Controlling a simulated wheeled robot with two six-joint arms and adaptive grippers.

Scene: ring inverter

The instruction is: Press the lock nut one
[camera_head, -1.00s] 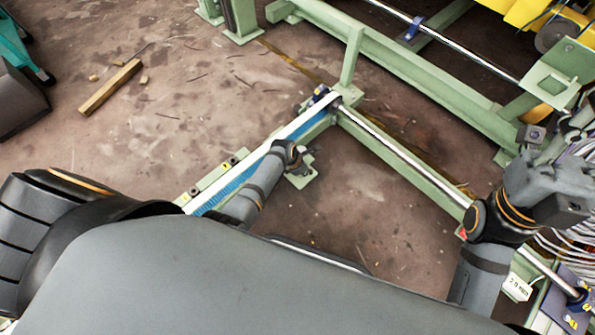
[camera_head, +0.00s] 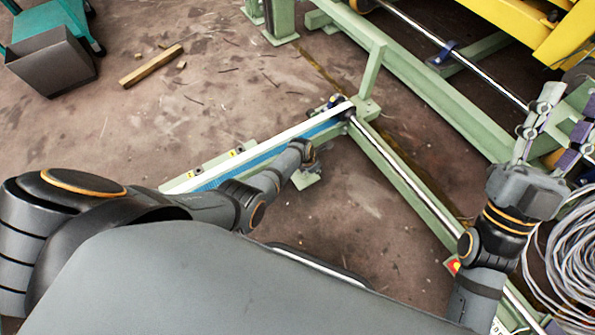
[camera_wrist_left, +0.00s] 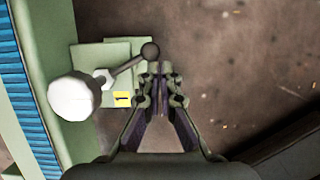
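In the left wrist view a lever with a dark ball end (camera_wrist_left: 150,52) runs down-left to a small hex piece and a round white cap (camera_wrist_left: 73,97). A yellow label marked 1 (camera_wrist_left: 122,99) sits beside it on a green plate; which part is the lock nut I cannot tell. My left gripper (camera_wrist_left: 160,73) has its fingertips nearly together, empty, just right of and below the dark ball. Contact with the ball is unclear. In the head view the left wrist hides the gripper and this lever. My right gripper (camera_head: 566,112) is open at the right side.
A green frame (camera_head: 400,180) with a metal rod extends to the right. A blue-and-white rail (camera_head: 262,150) runs beside my left forearm. Coiled grey cables (camera_head: 570,260) lie at the right near my right arm.

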